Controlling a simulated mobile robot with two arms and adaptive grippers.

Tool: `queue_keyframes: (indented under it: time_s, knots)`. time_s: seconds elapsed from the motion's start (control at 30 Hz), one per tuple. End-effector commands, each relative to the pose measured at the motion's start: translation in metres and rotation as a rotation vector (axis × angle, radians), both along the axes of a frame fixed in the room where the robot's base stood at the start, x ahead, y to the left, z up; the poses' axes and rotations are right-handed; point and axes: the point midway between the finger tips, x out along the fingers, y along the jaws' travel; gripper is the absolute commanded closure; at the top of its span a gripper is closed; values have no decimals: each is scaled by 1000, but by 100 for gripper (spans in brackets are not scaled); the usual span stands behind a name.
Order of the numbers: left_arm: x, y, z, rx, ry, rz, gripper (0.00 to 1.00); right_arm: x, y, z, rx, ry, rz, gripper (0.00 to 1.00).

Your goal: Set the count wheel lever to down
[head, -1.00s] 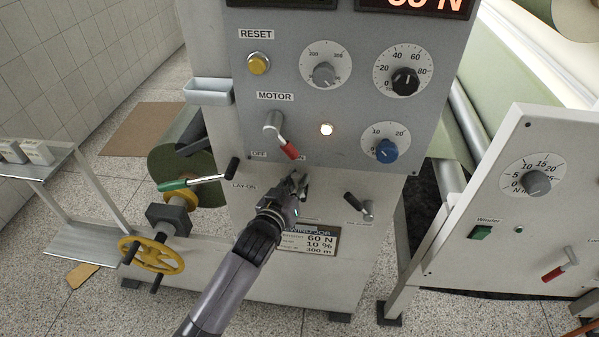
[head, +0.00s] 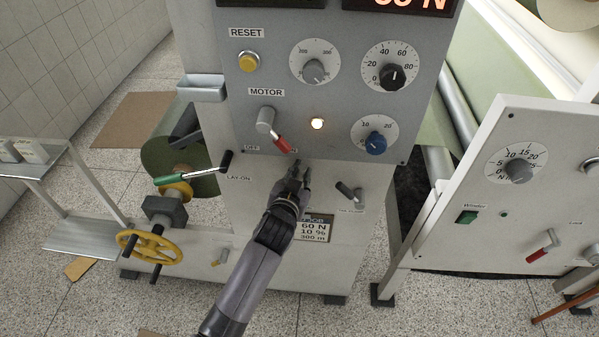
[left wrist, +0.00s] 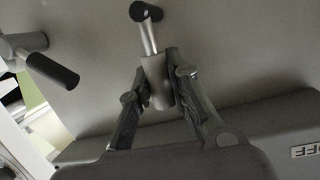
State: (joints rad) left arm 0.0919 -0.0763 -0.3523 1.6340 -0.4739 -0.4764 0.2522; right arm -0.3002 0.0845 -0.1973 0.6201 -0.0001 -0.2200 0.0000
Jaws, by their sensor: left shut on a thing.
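My left gripper (head: 297,172) is at the white lower panel, just under the grey control panel. In the left wrist view its fingers (left wrist: 158,95) are closed around the thick grey cylinder of a small lever (left wrist: 155,78). A thin silver rod runs from that cylinder to a round black end (left wrist: 145,12). The picture is upside down, so this end lies on the panel's lower side. The head view mostly hides this lever, and its label cannot be read. A similar lever (head: 350,192) stands to its right, its dark grip pointing up and left. My right gripper is not in view.
Just above are the red-handled MOTOR lever (head: 275,132) and a blue knob (head: 375,143). The LAY-ON lever (head: 226,161) with green grip and yellow handwheel (head: 150,247) are at left. The winder panel (head: 500,210) stands at right. A job plate (head: 314,229) is partly behind my gripper.

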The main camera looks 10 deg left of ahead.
Motion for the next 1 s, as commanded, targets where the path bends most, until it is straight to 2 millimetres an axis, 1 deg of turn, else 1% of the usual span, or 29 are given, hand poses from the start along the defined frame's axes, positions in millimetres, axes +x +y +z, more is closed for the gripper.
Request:
queue_keyframes:
  time_s: [0.27,0.3,0.57,0.8,0.87,1.0]
  knots:
    - [0,0,0,7,-1,-2,100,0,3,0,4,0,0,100]
    - [0,0,0,7,-1,-2,81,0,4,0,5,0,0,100]
    - [0,0,0,4,-1,-1,63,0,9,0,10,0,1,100]
    - [0,0,0,3,1,-1,62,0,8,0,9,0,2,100]
    - [0,0,0,3,1,-1,62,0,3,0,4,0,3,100]
    - [-9,1,2,3,0,-1,62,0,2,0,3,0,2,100]
